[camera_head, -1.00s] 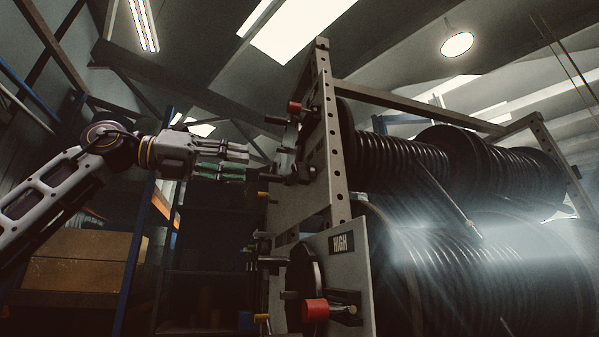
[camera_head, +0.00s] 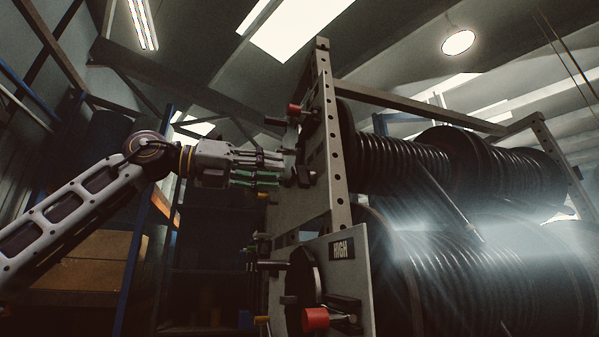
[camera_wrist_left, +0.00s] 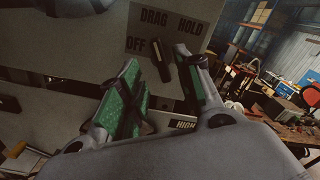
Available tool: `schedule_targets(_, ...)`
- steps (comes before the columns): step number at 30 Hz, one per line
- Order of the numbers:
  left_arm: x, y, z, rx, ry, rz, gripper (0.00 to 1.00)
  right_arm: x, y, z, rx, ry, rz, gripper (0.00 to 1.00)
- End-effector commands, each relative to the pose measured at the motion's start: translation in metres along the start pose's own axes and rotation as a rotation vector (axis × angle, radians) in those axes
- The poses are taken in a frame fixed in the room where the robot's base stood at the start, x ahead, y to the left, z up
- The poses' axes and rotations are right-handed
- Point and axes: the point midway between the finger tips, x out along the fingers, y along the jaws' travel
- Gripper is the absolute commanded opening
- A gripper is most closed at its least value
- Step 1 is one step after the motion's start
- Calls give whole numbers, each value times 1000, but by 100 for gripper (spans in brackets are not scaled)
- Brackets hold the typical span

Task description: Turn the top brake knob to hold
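The top brake knob (camera_wrist_left: 161,64) is a dark bar on a grey panel, below a label plate (camera_wrist_left: 172,22) reading DRAG, HOLD and OFF. In the left wrist view its upper end lies near the plate's lower edge; I cannot tell which setting it marks. My left gripper (camera_wrist_left: 166,75) is open, its green-padded fingers on either side of the knob, with gaps showing. In the head view, my left gripper (camera_head: 281,167) is close to the upper panel, and a dark knob-like part (camera_head: 304,176) shows just beyond the fingertips. Contact cannot be told. My right gripper is not in view.
The reel rack's perforated upright (camera_head: 336,150) stands just right of my gripper. A red-ended handle (camera_head: 296,109) is above it. Lower down are a HIGH label (camera_head: 341,247) and a red knob (camera_head: 316,319). Hose reels (camera_head: 480,250) fill the right.

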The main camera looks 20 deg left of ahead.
Motion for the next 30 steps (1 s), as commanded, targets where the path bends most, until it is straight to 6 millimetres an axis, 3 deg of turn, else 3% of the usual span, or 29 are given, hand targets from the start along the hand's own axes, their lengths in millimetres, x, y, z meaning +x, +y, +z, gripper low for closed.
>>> schedule_targets(9, 42, -1, 1, 0, 3, 0, 35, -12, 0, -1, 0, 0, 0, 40)
schedule_targets(15, 61, -1, 1, 0, 1, 0, 35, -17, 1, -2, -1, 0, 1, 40)
schedule_targets(29, 68, 0, 0, 0, 0, 0, 35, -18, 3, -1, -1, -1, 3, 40)
schedule_targets(30, 68, 0, 0, 0, 0, 0, 30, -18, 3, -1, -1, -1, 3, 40)
